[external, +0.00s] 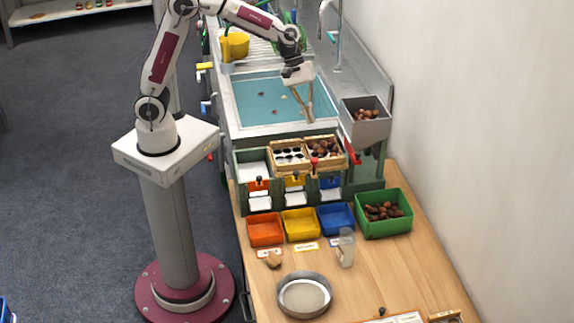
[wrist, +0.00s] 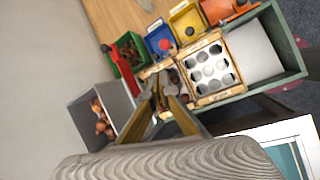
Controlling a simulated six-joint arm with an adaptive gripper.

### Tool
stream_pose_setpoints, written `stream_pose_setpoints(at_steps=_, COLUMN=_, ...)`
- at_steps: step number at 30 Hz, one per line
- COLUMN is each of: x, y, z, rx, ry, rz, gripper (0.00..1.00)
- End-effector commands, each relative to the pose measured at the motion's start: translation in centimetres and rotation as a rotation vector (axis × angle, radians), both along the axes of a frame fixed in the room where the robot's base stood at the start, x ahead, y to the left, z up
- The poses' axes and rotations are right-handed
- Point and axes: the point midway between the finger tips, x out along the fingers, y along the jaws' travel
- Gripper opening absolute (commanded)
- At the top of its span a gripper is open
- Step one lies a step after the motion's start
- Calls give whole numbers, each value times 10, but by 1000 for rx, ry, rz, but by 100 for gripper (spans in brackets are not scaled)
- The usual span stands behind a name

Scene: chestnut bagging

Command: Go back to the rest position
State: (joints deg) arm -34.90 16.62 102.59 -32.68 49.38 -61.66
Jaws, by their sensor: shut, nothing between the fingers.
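My gripper (external: 308,116) is shut and empty, pointing down over the front right part of the blue water basin (external: 262,103). In the wrist view its closed fingers (wrist: 160,85) reach toward the wooden crate with chestnuts, which they partly hide. In the external view that crate (external: 343,163) sits on the green sorting stand, just below and right of the fingertips. Beside it is a wooden tray with round holes (external: 273,159), which shows clearly in the wrist view (wrist: 194,85). I cannot tell the exact height of the fingers above the stand.
A grey hopper with chestnuts (external: 366,124) stands close on the right near the wall. Orange (external: 250,237), yellow (external: 287,232) and blue (external: 350,226) bins and a green bin with chestnuts (external: 404,224) are in front. A tap (external: 338,55) rises behind the basin. A round metal pan (external: 281,296) lies on the table.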

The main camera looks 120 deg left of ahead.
Motion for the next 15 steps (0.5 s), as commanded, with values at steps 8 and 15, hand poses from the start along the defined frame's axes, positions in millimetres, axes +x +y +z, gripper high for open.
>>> stream_pose_setpoints(at_steps=8, x=-48, y=-40, z=4, rx=202, ry=11, rz=-390, gripper=0)
stream_pose_setpoints(at_steps=15, x=-92, y=-76, z=12, rx=368, ry=9, rz=-734, gripper=0)
